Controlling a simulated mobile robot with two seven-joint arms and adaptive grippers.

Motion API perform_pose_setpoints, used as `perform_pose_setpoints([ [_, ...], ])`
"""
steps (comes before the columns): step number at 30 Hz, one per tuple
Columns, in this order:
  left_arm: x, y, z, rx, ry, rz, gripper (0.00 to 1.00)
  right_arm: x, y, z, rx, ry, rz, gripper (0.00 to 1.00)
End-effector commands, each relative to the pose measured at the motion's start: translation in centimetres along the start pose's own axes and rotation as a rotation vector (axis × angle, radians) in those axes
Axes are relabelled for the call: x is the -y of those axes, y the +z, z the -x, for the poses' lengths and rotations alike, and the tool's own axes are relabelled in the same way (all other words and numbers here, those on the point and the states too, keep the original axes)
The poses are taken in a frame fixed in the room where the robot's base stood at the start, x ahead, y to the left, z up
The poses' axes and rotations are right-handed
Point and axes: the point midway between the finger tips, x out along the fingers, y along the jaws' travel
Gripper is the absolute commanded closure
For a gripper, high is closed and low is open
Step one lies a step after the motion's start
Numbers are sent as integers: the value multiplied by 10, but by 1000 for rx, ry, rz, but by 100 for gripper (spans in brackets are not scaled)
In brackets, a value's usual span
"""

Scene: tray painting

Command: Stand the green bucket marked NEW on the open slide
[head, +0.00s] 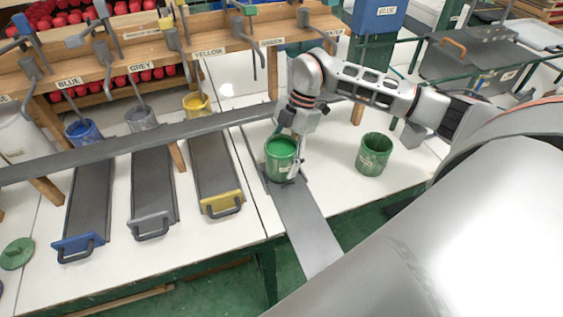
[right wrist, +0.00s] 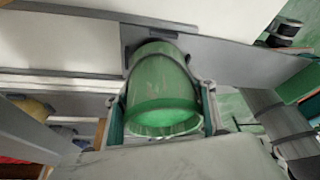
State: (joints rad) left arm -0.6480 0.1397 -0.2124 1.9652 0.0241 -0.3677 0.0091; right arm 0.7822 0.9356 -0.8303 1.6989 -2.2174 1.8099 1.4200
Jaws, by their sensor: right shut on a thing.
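A green bucket (head: 281,160) with bright green paint in it is upright at the inner end of the open slide (head: 308,228), a grey board jutting past the table's front edge. My right gripper (head: 293,162) is shut on this bucket from the right. In the right wrist view the bucket (right wrist: 160,85) sits between the two fingers (right wrist: 163,112). I cannot tell if its base touches the slide. A second green bucket (head: 373,154), dark inside with a pale mark on its side, stands on the white table to the right. I cannot read NEW on either bucket. My left gripper is not in view.
Blue (head: 78,246), grey (head: 150,222) and yellow (head: 222,203) handled slides lie to the left, with paint buckets behind them. A long grey bar (head: 130,145) crosses above these slides. A wooden rack (head: 140,50) with hanging handles stands behind. A green lid (head: 17,253) lies far left.

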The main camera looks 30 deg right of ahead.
Motion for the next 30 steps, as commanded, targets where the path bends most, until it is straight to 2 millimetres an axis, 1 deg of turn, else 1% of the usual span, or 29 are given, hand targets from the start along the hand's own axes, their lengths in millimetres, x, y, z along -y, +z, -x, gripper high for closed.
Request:
perform_pose_setpoints([
  [1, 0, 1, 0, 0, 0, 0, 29, 0, 2, -6, -2, -1, 0, 77],
  [3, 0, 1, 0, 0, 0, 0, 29, 0, 3, -9, -1, 1, 1, 77],
  [13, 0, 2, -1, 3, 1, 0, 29, 0, 4, -11, 0, 1, 2, 77],
  [14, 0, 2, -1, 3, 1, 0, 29, 0, 4, -12, 0, 0, 1, 38],
  [15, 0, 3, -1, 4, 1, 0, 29, 0, 4, -12, 0, 0, 1, 28],
  [26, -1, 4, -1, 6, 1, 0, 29, 0, 4, -10, 0, 0, 1, 28],
  [30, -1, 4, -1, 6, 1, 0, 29, 0, 4, 2, 2, 2, 1, 28],
])
